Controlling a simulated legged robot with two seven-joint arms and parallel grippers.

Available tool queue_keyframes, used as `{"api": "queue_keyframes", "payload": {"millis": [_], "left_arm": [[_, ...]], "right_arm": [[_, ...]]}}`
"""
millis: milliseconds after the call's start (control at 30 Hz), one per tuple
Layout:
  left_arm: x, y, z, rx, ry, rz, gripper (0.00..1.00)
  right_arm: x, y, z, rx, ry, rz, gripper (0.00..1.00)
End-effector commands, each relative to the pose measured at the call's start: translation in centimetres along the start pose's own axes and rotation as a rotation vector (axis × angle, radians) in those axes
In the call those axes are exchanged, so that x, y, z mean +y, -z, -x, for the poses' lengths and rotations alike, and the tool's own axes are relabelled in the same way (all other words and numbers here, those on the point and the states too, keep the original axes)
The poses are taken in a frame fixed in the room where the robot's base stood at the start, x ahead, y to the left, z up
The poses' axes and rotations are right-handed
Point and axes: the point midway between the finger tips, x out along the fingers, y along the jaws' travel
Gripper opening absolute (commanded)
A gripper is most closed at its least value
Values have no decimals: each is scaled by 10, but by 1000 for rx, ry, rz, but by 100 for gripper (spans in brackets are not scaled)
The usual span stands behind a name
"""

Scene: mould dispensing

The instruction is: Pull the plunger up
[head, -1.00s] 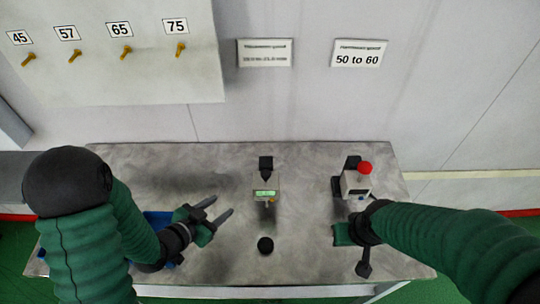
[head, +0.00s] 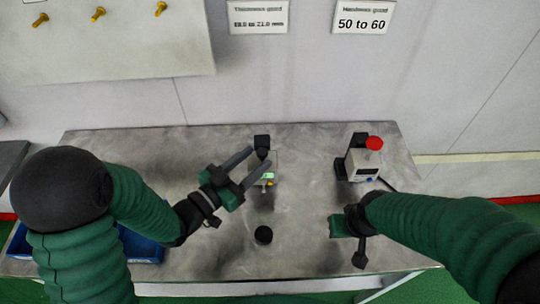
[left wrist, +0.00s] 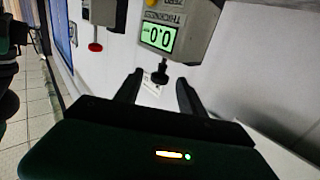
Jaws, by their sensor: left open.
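The thickness gauge (head: 269,178) stands mid-table, with a lit green display and a black plunger knob (head: 262,143) at its far end. In the left wrist view the gauge (left wrist: 158,38) appears upside down, its display reading 0.0, and the knob (left wrist: 161,77) shows between my fingertips. My left gripper (head: 258,158) is open and empty, its fingers reaching to the gauge; contact with the knob cannot be told. The left gripper (left wrist: 158,82) also shows in the left wrist view. My right gripper (head: 350,236) is low over the table's right side; its jaw opening is unclear.
A hardness tester (head: 361,165) with a red knob stands at the back right. A black round piece (head: 263,235) lies in front of the gauge. A blue tray (head: 140,246) is partly hidden behind my left arm. The table (head: 300,210) is bare between them.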

Motion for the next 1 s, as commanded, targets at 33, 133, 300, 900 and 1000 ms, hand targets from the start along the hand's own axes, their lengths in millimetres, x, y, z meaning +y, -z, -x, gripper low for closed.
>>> {"api": "queue_keyframes", "payload": {"millis": [33, 133, 300, 900, 1000], "left_arm": [[2, 6, -13, 2, -5, 1, 47], [1, 6, -36, 1, -3, 1, 47], [0, 5, -59, 1, -1, 0, 47], [-1, 4, -63, 0, 2, 0, 9], [-1, 4, -63, 0, 2, 0, 0]], "right_arm": [[0, 4, 8, 4, 0, 0, 0], [0, 4, 11, 5, 0, 0, 0], [0, 4, 12, 4, 0, 0, 0], [0, 4, 12, 4, 0, 0, 0], [0, 4, 12, 4, 0, 0, 0]]}}
